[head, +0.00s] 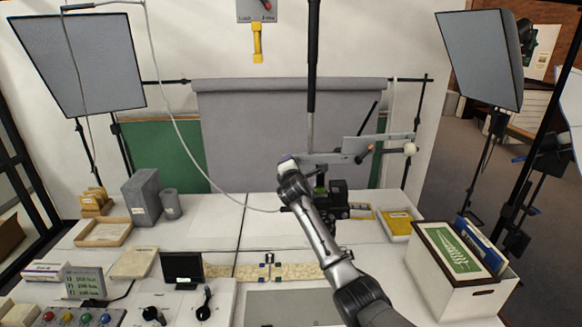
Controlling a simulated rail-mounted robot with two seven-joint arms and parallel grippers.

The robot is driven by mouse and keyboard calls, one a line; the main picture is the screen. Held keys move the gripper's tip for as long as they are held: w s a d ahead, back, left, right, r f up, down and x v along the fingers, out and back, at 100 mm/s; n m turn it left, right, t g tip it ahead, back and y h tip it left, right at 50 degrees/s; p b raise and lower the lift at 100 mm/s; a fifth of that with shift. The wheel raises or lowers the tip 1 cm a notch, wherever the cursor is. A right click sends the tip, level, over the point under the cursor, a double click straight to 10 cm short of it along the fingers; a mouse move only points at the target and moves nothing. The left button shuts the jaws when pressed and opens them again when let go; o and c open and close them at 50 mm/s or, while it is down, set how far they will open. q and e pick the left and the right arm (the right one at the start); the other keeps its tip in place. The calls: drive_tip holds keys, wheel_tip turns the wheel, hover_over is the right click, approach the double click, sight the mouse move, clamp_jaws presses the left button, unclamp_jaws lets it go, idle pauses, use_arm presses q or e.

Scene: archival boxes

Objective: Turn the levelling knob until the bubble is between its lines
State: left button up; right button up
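A copy stand's black and grey column (312,75) rises at the back middle of the table. A grey crossbar (335,158) on it carries an orange-tipped knob (364,154) and a white ball-shaped knob (410,148). I cannot tell which is the levelling knob. A black camera-like body (342,196) is below the crossbar. No bubble or its lines can be made out. My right arm reaches up from the bottom right, its wrist by the crossbar's left end. Its fingers cannot be made out. My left gripper is not in view.
A white box with folders (455,290) stands at the right. A grey box (141,198), a small black screen (182,268) and a button panel (75,317) are at the left. A cable (178,120) hangs to the stand. The table's left middle (215,235) is clear.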

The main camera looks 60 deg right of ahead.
idle(0.4)
drive_tip(key=o, duration=0.9)
drive_tip(key=b+v, duration=0.3)
drive_tip(key=v, duration=1.1)
drive_tip(key=shift+d, duration=0.1)
idle(0.4)
